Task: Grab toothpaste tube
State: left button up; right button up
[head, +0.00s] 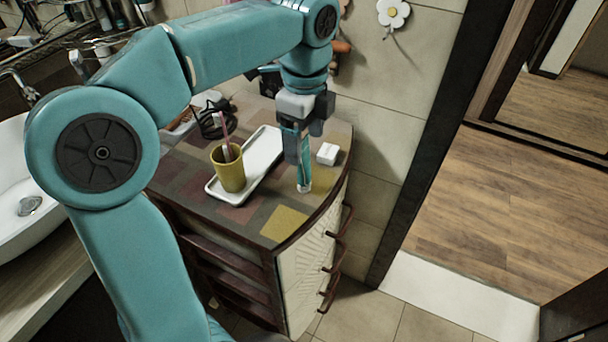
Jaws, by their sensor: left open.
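The toothpaste tube (304,177), white and teal, shows at the lower end of my left gripper, near the right edge of the cabinet top. It looks upright, and its upper part is hidden by the fingers. My left gripper (299,156) points down at the tube from above, with its fingers open around or just in front of it; I cannot tell which. Whether the fingers touch the tube is not clear. My right gripper is not in view.
A yellow cup (228,172) with a pink toothbrush (224,132) stands on a white tray (262,152) left of the gripper. A small white block (327,154) lies just right of it. A white sink (25,205) is at the left. The cabinet's front corner (285,222) is clear.

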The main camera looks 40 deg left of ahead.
aim_at(304, 165)
pick_arm(q)
jog(key=shift+f, duration=1.55)
jog(key=shift+a, duration=0.1)
jog(key=c, duration=1.4)
